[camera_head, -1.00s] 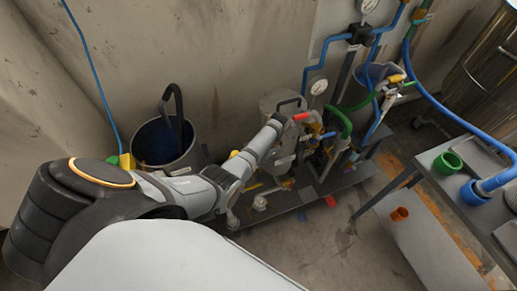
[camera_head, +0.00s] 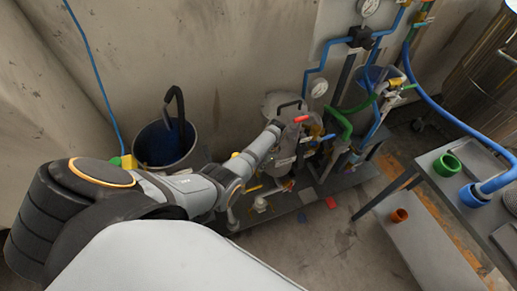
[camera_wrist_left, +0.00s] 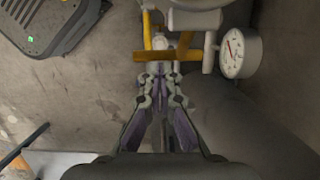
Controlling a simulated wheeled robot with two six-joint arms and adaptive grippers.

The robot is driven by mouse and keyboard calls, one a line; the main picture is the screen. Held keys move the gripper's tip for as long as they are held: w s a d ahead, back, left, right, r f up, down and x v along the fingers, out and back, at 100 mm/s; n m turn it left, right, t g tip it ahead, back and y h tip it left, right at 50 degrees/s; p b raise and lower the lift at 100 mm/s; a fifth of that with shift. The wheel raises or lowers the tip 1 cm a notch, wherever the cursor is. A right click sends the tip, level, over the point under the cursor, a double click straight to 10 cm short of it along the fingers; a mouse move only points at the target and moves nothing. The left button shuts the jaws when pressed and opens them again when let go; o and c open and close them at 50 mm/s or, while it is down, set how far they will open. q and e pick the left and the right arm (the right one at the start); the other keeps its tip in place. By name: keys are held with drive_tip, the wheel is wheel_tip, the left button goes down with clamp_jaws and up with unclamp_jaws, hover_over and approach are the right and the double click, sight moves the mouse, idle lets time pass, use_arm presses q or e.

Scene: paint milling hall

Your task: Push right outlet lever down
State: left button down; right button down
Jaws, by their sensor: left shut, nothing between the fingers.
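In the left wrist view, my left gripper (camera_wrist_left: 160,76) is shut and empty. Its tips are just short of a horizontal yellow bar (camera_wrist_left: 180,55) with a metal fitting above it; whether they touch it I cannot tell. I cannot tell whether this bar is the right outlet lever. In the head view, my left arm reaches to the grey vessel (camera_head: 285,104) with a black handle, and the gripper is hidden behind the wrist. A red handle (camera_head: 300,119) shows beside the wrist. My right gripper is not in view.
A white dial gauge (camera_wrist_left: 240,52) is close to the right of the gripper in the wrist view. A dark bucket (camera_head: 165,148) stands by the wall. A green hose (camera_head: 340,121) and blue pipes crowd the vessel's right. A table (camera_head: 440,188) stands farther right, past open floor.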

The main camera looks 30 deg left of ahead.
use_arm(q)
drive_tip(key=v, duration=1.2)
